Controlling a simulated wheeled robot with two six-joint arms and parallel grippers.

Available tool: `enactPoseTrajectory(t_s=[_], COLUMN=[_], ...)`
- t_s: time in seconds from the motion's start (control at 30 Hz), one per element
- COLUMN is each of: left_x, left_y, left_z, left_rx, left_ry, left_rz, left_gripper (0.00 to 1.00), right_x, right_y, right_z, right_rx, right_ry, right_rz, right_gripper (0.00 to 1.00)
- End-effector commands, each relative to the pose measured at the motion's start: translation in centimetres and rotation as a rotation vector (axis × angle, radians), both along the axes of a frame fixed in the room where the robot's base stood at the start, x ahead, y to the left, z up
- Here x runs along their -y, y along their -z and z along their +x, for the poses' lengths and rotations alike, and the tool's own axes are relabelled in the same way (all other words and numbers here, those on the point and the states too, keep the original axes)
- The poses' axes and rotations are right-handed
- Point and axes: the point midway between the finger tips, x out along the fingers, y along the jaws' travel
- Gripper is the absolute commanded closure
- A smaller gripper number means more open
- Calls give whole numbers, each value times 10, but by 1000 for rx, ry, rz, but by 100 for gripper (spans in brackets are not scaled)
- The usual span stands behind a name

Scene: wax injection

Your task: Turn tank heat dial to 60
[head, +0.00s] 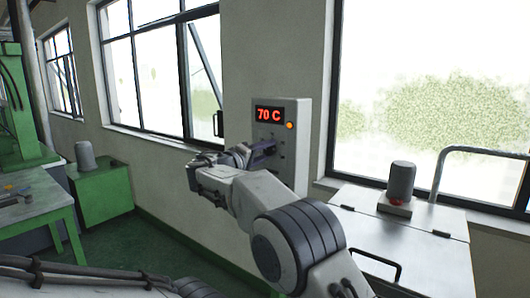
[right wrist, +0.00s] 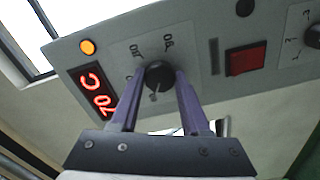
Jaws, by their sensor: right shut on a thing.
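The heat control box (head: 292,155) is a pale panel on the wall between two windows. Its red display (head: 270,115) reads 70 C, with an orange lamp (head: 290,126) beside it. In the right wrist view the black dial (right wrist: 158,75) sits on the panel among printed marks. My right gripper (head: 262,150) is at the panel front, and its purple fingers (right wrist: 158,88) are shut on the dial, one on each side. The dial's lower part and some marks are partly hidden by the fingers. My left gripper is not in view.
A red switch (right wrist: 246,59) is on the same panel, with another knob (right wrist: 313,36) beyond it. A metal tank (head: 345,222) with a handle stands below right, with a grey cylinder (head: 402,180) on top. A green cabinet (head: 102,191) stands at left.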

Motion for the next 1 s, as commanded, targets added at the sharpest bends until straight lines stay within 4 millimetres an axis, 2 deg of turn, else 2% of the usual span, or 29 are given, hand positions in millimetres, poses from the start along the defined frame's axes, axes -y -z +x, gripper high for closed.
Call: enactPoseTrajectory(t_s=[0.27, 0.3, 0.37, 0.4, 0.77, 1.0], left_x=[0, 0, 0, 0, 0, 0], left_y=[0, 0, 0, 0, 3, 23], left_z=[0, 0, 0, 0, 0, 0], left_rx=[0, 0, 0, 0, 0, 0], left_ry=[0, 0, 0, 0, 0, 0], left_rz=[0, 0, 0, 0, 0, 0], left_gripper=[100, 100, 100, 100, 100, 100], right_x=[-2, -2, -2, -1, -3, -28], right_y=[-2, -2, -2, -2, 0, 3], right_z=[1, 1, 0, 0, -3, -36], right_rx=[4, 4, 4, 3, 2, 2], right_ry=[-8, -8, -7, -6, -4, -7], right_rz=[-2, -2, -1, -1, 0, 1], right_gripper=[100, 50, 27, 24, 24, 24])
